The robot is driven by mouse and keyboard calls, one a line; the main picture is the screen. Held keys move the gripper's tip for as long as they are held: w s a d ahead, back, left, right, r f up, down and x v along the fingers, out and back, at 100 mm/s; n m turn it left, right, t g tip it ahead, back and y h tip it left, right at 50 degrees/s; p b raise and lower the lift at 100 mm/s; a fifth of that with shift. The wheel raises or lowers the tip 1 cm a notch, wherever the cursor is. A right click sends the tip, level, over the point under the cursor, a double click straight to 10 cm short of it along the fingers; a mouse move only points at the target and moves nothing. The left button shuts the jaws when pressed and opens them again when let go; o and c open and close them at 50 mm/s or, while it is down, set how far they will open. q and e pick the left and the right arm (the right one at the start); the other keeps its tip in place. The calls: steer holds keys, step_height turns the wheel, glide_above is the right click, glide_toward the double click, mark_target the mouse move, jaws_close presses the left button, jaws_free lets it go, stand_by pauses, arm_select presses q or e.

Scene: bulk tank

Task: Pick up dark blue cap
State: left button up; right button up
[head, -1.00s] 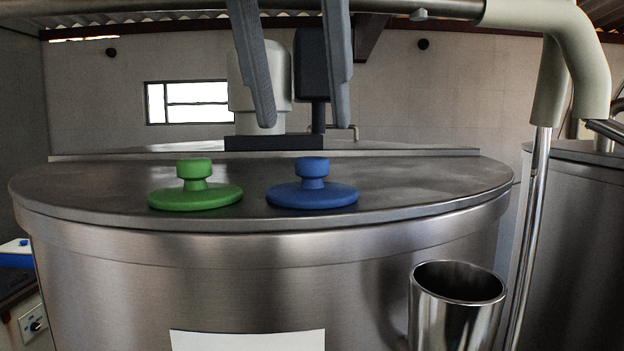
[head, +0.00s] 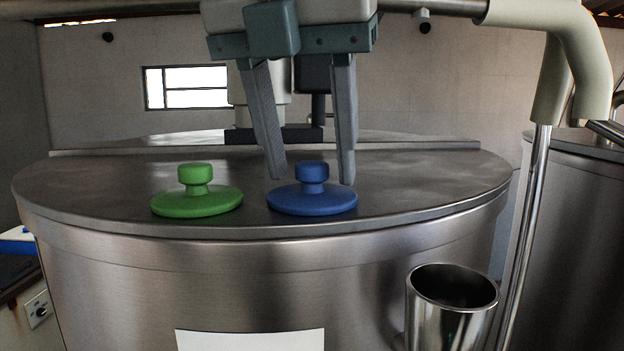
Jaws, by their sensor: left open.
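The dark blue cap (head: 312,200) lies on the steel tank lid, with a wide round base and a knob on top. My left gripper (head: 312,180) hangs from above with its fingers pointing down. Its fingers are open, one to the left and one to the right of the cap's knob in the picture. The fingertips are at about the knob's height; I cannot tell their exact depth relative to it. Nothing is held. My right gripper is not in view.
A green cap (head: 196,202) of the same shape lies to the left of the blue one. Both stand near the front edge of the tank lid (head: 420,200). A steel cup (head: 452,310) hangs at the tank's front right. A vertical steel pipe (head: 528,230) stands at the right.

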mark_target(309, 164)
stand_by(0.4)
arm_select(q)
steer(key=c, duration=1.1)
steer(key=shift+r, duration=0.15)
steer(key=shift+r+b, duration=0.3)
steer(key=shift+r, duration=0.15)
step_height(309, 164, up, 9)
steer(key=shift+f+b, duration=0.1)
steer(key=shift+b, duration=0.7)
